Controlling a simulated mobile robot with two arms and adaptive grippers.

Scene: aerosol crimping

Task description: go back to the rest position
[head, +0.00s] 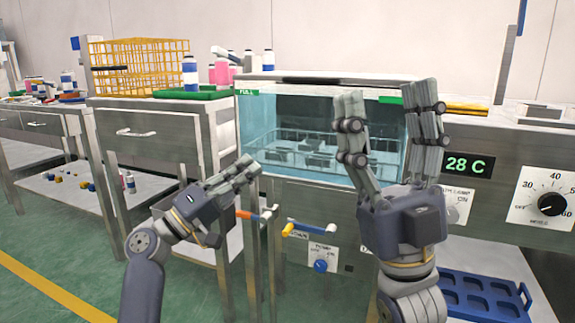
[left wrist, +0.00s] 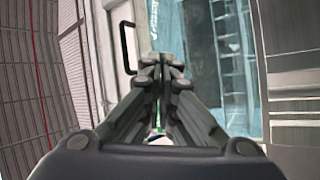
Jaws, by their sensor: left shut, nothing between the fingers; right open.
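My left gripper (head: 248,172) is shut and empty in the head view, in front of the lower left part of the water bath. In the left wrist view its fingers (left wrist: 160,75) are pressed together with nothing between them. My right gripper (head: 388,100) is open and empty, with its fingers pointing up in front of the bath's right part. It hides some of the glass tank.
The water bath (head: 300,120) holds a wire basket (head: 310,142); its display (head: 467,165) reads 28 C. Levers (head: 305,228) stick out below it. A yellow wire crate (head: 140,65) and cans (head: 190,72) stand left. A blue tray (head: 480,297) lies lower right.

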